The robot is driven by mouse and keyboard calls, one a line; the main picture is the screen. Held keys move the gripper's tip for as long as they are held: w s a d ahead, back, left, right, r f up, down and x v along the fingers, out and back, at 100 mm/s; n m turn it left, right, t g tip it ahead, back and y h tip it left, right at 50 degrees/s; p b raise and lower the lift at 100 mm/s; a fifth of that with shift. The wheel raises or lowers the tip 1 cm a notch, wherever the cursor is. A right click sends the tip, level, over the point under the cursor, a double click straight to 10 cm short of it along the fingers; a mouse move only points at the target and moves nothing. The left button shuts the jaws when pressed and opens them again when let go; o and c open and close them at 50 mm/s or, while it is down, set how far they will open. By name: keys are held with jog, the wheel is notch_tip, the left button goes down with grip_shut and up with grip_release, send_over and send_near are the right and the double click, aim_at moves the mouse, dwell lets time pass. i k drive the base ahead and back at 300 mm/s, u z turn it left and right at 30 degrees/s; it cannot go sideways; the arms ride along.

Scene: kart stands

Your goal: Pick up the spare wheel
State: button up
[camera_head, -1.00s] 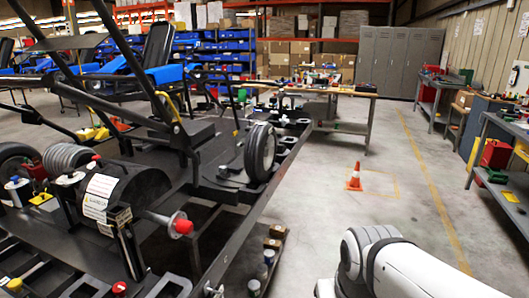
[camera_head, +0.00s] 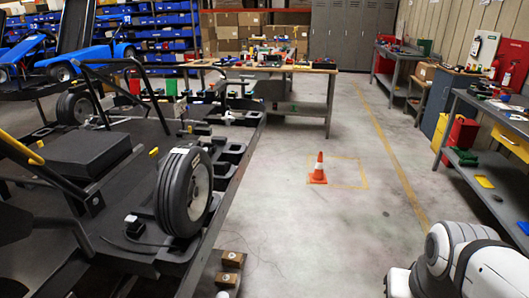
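A black-tyred wheel with a pale hub (camera_head: 184,192) stands upright on the dark kart stand (camera_head: 200,262), left of centre. It looks like the spare wheel, though I cannot be sure from this view. A smaller dark wheel (camera_head: 76,106) shows further back on the left. Part of my white arm is at the lower right, well apart from the upright wheel. My gripper is not in view.
An orange and white cone (camera_head: 318,168) stands on the floor inside a yellow outline. A wooden-topped workbench (camera_head: 275,66) is behind it. Grey benches (camera_head: 487,129) line the right wall.

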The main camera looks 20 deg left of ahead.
aim_at(183, 192)
jog(key=u, duration=0.2)
jog(key=i, duration=1.35)
jog(key=u, duration=1.25)
jog(key=i, duration=0.3)
jog(key=k, duration=0.8)
jog(key=u, duration=0.2)
jog(key=i, duration=0.8)
jog(key=z, duration=0.1)
